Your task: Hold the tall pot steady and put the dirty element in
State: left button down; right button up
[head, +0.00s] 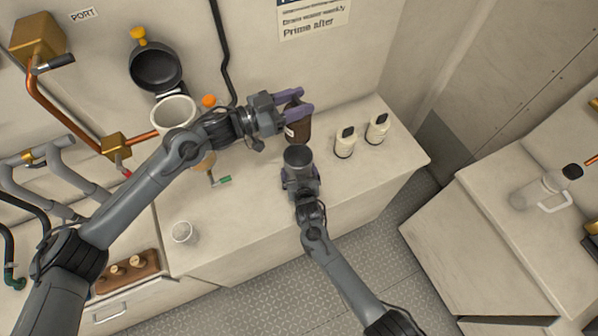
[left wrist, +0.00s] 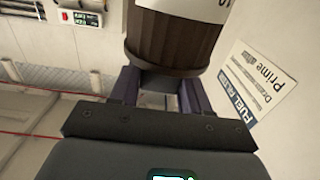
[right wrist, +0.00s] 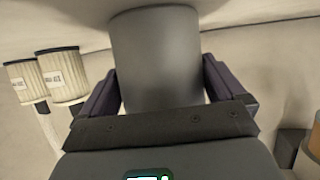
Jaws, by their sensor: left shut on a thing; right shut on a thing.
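My left gripper (head: 306,99) is shut on the dirty element (head: 299,127), a dark brown pleated cylinder with a white label. In the left wrist view the dirty element (left wrist: 178,40) sits beyond the fingers, which close on a narrower grey part at its end. My right gripper (head: 300,176) is shut on the tall pot (head: 298,156), a plain grey cylinder with its open top facing up. The tall pot (right wrist: 158,62) is between the fingers in the right wrist view. In the head view the element appears just behind the pot's rim, apart from it; their heights are hard to compare.
Two cream elements with black tops (head: 345,143) stand on the worktop (head: 245,235) to the right. A pale filter bowl (head: 173,113) with its dark lid (head: 156,68) raised is at the left. A small clear cup (head: 182,232) stands front left. The front middle of the worktop is clear.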

aim_at(297, 139)
pick_arm(q)
jog(key=shift+f, duration=7.15)
jog(key=shift+c, duration=2.3)
grip_release()
jog(key=shift+f, duration=0.1)
jog(key=v, duration=1.2)
